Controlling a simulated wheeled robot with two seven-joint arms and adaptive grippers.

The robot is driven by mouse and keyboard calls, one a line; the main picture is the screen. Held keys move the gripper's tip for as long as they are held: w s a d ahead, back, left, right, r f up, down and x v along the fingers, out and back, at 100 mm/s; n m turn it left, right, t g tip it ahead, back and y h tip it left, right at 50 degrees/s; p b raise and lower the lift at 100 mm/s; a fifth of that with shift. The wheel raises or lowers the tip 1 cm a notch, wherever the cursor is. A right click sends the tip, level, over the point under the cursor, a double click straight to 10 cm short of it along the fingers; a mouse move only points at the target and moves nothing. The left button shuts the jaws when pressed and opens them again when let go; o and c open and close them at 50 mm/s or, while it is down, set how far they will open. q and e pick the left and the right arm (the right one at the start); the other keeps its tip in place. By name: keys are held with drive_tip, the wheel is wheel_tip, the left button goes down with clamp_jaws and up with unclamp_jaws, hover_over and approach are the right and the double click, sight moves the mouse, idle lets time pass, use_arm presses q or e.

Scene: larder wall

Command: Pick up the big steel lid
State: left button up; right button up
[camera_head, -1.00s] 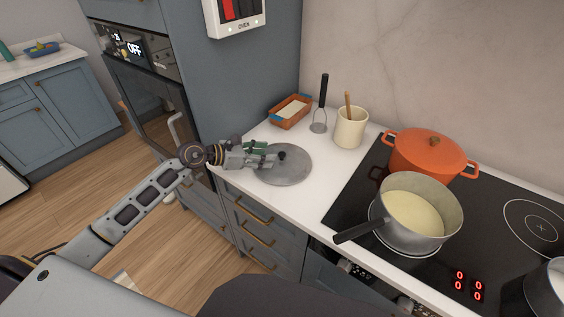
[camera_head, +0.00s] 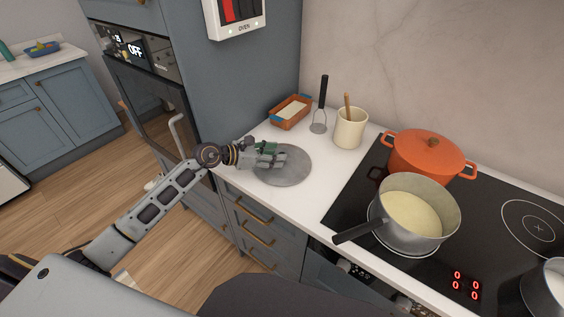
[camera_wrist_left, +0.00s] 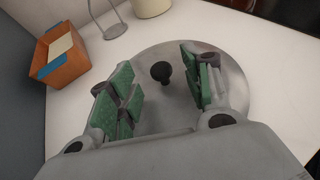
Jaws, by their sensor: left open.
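The big steel lid (camera_head: 296,176) is a flat grey disc lying on the white counter, left of the hob. It also shows in the left wrist view (camera_wrist_left: 178,122), with its black knob (camera_wrist_left: 161,71) standing up near the middle. My left gripper (camera_head: 277,158) is over the lid in the head view and hides the knob there. In the left wrist view the green-padded fingers of my left gripper (camera_wrist_left: 162,82) are apart, with the knob seen in the gap between them, a little beyond the tips. Nothing is held. My right gripper is not in view.
An orange dish (camera_head: 291,111), a masher (camera_head: 320,105) and a cream crock (camera_head: 350,129) stand behind the lid. The hob to the right holds a saucepan (camera_head: 414,213) with its handle toward the counter, and an orange pot (camera_head: 431,156). Counter (camera_head: 323,170) right of the lid is clear.

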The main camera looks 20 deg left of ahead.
use_arm(q)
drive_tip(key=shift+w+d+f, duration=0.2)
drive_tip(key=shift+w+d, duration=0.2)
drive_tip(key=shift+f, duration=0.1)
drive_tip(key=shift+d, duration=0.1)
drive_tip(key=shift+c, duration=1.6)
drive_tip(key=c, duration=0.7)
clamp_jaws()
drive_tip(key=shift+w, duration=0.1)
drive_tip(key=shift+r, duration=0.75)
wheel_tip(320, 180, up, 9)
drive_tip(key=shift+f, duration=0.2)
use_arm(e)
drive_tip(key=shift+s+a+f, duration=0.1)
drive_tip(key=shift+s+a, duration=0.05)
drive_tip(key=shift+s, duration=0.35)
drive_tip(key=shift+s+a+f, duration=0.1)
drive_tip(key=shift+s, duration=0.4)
